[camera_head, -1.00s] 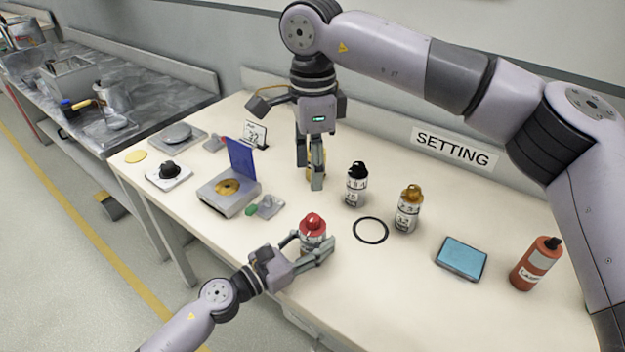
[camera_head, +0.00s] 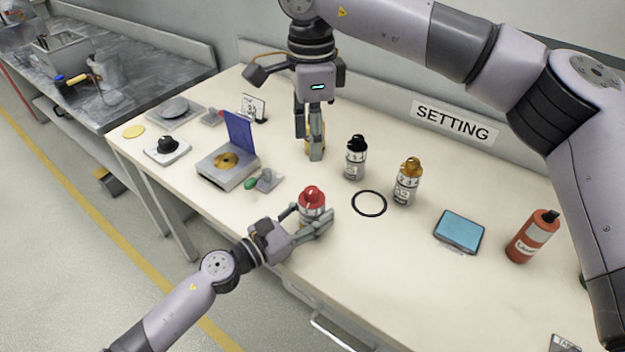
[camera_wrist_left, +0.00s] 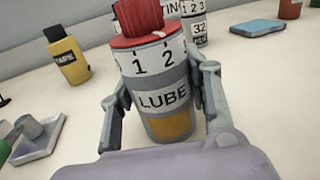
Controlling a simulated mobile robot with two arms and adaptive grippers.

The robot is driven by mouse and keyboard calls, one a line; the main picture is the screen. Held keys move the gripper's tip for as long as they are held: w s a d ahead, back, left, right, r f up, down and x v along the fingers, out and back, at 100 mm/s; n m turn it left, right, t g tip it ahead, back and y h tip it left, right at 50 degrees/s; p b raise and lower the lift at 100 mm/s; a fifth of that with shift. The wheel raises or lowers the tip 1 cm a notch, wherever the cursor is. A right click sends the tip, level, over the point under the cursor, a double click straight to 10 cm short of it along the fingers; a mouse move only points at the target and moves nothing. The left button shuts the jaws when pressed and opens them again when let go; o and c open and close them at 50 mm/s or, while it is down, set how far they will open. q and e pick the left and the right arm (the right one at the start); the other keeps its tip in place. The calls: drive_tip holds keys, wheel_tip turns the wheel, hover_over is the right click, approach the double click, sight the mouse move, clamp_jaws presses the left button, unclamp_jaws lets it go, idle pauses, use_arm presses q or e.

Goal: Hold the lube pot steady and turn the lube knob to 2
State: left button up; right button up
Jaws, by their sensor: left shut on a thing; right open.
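The lube pot (camera_head: 312,213) stands upright at the table's near edge; its red knob (camera_head: 312,194) is on top. My left gripper (camera_head: 308,224) is shut around the pot's body. In the left wrist view the pot (camera_wrist_left: 165,102) reads LUBE between the fingers, with 1 and 2 on its white band (camera_wrist_left: 150,60). The red knob (camera_wrist_left: 137,17) is cut off at the top; I cannot tell which number it is set to. My right gripper (camera_head: 310,150) is open, fingers down, at the back of the table, apart from the lube pot, with a yellow bottle partly hidden behind it.
A black-topped pot (camera_head: 355,160) and a gold-topped pot (camera_head: 406,184) stand to the right of the lube pot. A black ring (camera_head: 369,203) lies between. A silver box with a blue lid (camera_head: 240,138) is to the left. A blue-topped pad (camera_head: 459,231) and red bottle (camera_head: 532,237) are farther right.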

idle(0.6)
use_arm(q)
drive_tip(key=o, duration=1.4)
drive_tip(key=shift+c, duration=0.2)
drive_tip(key=shift+s+a, duration=0.1)
